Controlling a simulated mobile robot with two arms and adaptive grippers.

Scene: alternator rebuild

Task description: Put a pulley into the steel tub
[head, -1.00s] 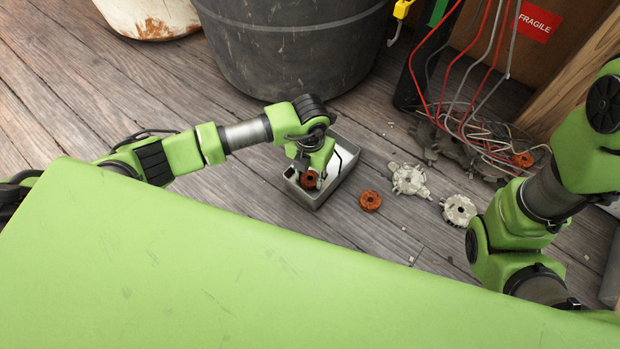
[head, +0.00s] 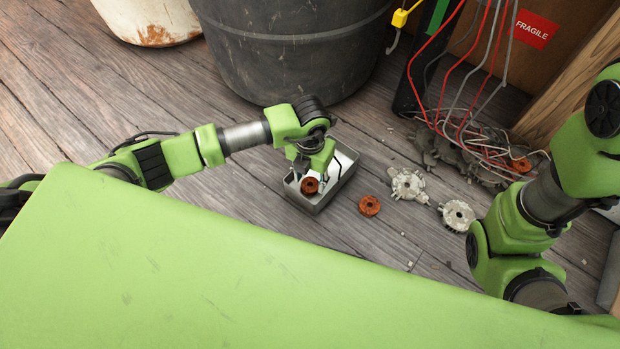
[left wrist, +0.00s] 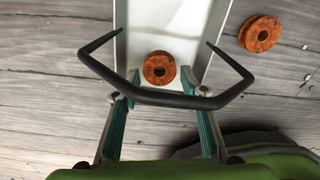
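The steel tub (head: 318,205) is a small grey box on the plank floor; its pale inside (left wrist: 180,25) fills the top middle of the left wrist view. A rusty orange pulley (head: 310,186) lies in the tub's near end, and it also shows in the left wrist view (left wrist: 159,69). My left gripper (head: 309,176) is over this end, its fingers spread wide with clear gaps either side of the pulley. In the left wrist view the gripper (left wrist: 160,98) looks open and empty. A second rusty pulley (head: 369,206) lies on the floor right of the tub. My right gripper is out of view.
Pale metal housings (head: 407,184) (head: 457,216) lie to the right. Behind them are tangled red and grey wires (head: 470,100). A large dark barrel (head: 290,50) stands behind the tub. The floor left of the tub is clear.

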